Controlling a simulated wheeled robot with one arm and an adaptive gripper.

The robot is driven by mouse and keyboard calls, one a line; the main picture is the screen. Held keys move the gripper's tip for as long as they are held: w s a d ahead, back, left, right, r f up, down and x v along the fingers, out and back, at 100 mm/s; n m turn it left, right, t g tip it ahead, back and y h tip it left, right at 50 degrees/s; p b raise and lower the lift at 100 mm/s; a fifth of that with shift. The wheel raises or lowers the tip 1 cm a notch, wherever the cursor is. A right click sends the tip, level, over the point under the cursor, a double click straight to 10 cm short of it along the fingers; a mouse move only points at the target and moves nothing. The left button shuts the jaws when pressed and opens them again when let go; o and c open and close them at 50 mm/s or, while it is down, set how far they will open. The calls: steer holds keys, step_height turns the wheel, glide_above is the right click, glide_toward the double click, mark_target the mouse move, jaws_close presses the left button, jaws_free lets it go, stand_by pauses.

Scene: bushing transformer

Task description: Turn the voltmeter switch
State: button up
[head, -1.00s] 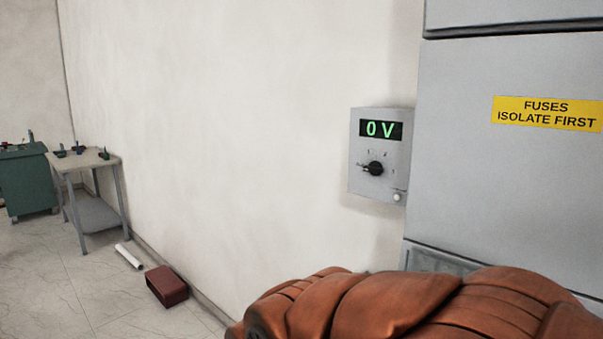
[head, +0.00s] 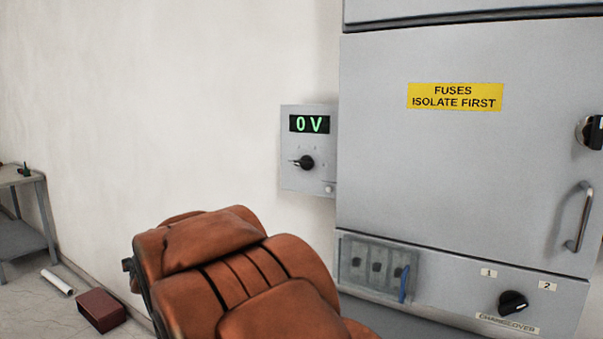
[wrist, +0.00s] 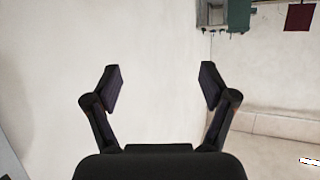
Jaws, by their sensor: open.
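The voltmeter box (head: 289,180) is a small grey panel on the wall beside the big cabinet in the head view. Its display (head: 309,124) reads 0 V in green. The voltmeter switch (head: 306,163) is a black knob below the display, with its pointer to the left. A small round white button (head: 328,188) sits at the box's lower right. My gripper (wrist: 155,88) is open and empty in the wrist view, in front of bare wall. The voltmeter does not show there.
A grey cabinet (head: 440,180) fills the right, with a yellow fuses label (head: 455,97), a handle (head: 579,218) and a changeover knob (head: 513,303). A grey table (head: 30,232), a white tube (head: 57,281) and a dark red box (head: 101,310) are at the left.

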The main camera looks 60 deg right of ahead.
steer(key=w+d+r+m+h, duration=0.1)
steer(key=d+r+m+h, duration=0.3)
steer(key=d, duration=0.7)
steer(key=m+g+h+b, duration=0.3)
steer(key=m+g+h, duration=0.6)
steer(key=g+h, duration=0.4)
glide_toward(302, 165)
steer(key=d+t, duration=0.1)
steer(key=d, duration=0.1)
steer(key=shift+h, duration=0.3)
steer(key=shift+p+x, duration=0.6)
steer(key=shift+x, duration=3.35)
steer(key=shift+s+r, duration=0.1)
steer(key=shift+s, duration=0.1)
steer(key=c, duration=1.2)
steer(key=shift+o, duration=0.2)
